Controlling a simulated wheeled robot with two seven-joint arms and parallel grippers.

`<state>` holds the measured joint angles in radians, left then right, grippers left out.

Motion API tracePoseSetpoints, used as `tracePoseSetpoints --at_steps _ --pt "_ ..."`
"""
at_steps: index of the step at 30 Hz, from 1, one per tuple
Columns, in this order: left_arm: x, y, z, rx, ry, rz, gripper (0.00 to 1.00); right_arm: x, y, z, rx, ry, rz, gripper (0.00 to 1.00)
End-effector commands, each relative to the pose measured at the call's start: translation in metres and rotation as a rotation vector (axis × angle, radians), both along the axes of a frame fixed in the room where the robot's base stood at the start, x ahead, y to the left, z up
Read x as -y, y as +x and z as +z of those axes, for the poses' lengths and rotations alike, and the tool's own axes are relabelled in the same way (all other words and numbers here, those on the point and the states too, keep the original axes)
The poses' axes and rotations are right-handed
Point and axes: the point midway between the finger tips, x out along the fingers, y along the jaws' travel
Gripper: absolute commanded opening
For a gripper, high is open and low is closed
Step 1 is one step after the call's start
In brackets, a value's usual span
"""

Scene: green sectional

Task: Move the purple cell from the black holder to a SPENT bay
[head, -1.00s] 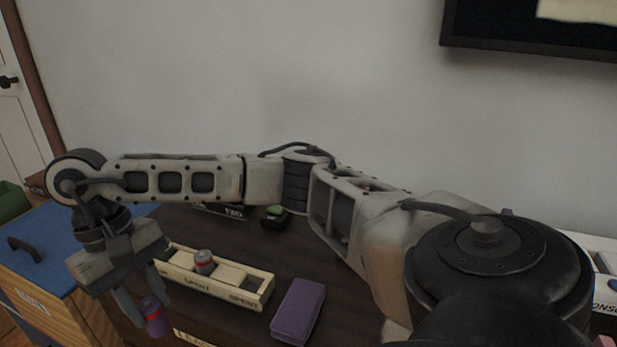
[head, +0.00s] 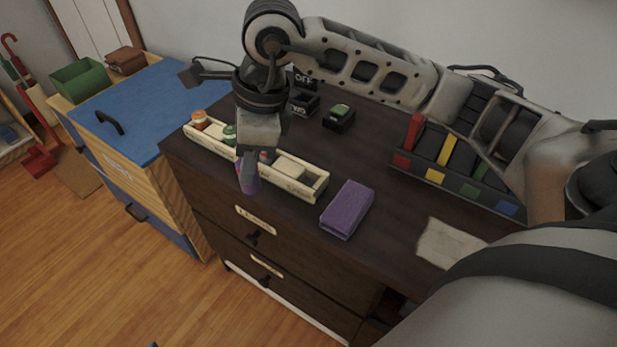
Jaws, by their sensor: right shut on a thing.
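My right gripper (head: 248,172) is shut on the purple cell (head: 249,185). It points down at the middle of the cream tray (head: 312,190), overlapping its front edge in the head view. I cannot tell the cell's exact height. The tray holds an orange cell (head: 199,117) at its left end and a green cell (head: 229,134) beside it. A cell with a red band (head: 264,157) is partly hidden behind the gripper. Bays towards the tray's right end look empty, with SPENT lettering on the front there. The black holder cannot be told surely among the black items behind. My left gripper is out of view.
A purple box (head: 347,209) lies right of the tray. A small black block with a green top (head: 340,116) and a black OFF item (head: 303,80) stand behind. A rack with coloured tabs (head: 447,177) stands at right. A blue-topped cabinet (head: 150,100) adjoins at left.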

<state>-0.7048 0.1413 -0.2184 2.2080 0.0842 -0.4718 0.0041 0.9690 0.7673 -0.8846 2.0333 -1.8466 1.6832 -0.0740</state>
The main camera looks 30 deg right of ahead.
Motion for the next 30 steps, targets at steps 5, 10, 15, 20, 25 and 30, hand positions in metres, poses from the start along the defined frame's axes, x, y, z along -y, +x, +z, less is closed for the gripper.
tracePoseSetpoints --at_steps 5,10,15,20,25,30 --pt "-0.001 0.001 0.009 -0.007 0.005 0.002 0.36 -0.012 -0.002 0.021 0.002 0.002 -0.467 0.03" --pt "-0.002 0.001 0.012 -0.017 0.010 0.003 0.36 -0.021 -0.004 0.036 0.001 0.005 -0.890 0.03" --pt "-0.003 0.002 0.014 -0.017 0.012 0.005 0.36 -0.026 -0.005 0.045 -0.002 0.002 -1.190 0.03" --pt "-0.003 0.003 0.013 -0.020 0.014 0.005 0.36 -0.024 -0.005 0.046 -0.005 0.002 -1.318 0.03" --pt "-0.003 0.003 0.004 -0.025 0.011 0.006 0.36 0.005 -0.004 0.030 -0.008 -0.002 -1.346 0.03" --pt "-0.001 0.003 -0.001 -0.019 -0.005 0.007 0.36 0.047 -0.001 0.009 -0.010 -0.003 -1.343 0.03"
